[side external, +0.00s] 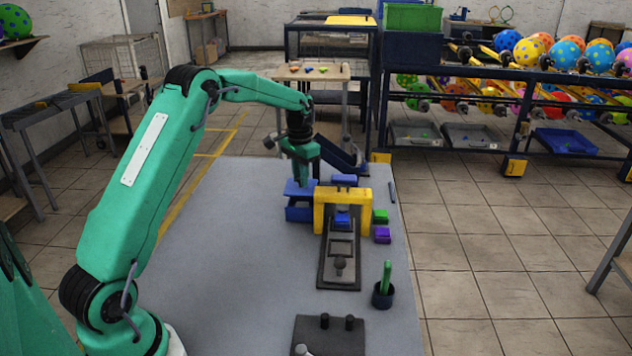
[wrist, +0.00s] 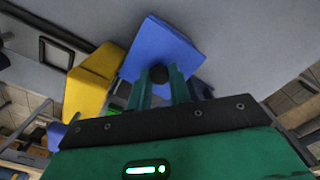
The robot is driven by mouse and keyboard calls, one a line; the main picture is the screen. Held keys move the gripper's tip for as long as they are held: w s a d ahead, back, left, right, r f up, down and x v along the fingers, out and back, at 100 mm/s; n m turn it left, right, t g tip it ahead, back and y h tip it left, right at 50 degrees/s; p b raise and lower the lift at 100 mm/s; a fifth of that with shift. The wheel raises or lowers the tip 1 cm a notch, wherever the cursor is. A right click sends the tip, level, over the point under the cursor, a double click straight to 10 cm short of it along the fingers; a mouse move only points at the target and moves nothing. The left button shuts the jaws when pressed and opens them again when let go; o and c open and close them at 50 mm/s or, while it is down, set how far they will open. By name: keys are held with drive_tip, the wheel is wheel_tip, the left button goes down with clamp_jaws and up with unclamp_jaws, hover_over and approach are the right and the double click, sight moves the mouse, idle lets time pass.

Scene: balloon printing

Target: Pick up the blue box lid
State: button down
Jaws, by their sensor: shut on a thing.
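The blue box lid (wrist: 165,45) is a flat blue slab with a dark round knob (wrist: 159,73) in the wrist view. The green fingers of my gripper (wrist: 160,85) are shut on this knob. In the side view my gripper (side external: 303,178) points down from above onto the lid (side external: 296,188), left of the yellow frame. The blue box (side external: 298,214) is right below the lid. A dark band shows between them, and I cannot tell whether they touch. The fingertips are small and partly hidden in the side view.
The yellow frame (side external: 363,208) stands close on the right, over a dark plate with a blue block. A dark cup (side external: 382,297) holds a green stick. The grey table's left side is clear.

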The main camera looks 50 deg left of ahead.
drive_tip(key=shift+r, duration=3.2)
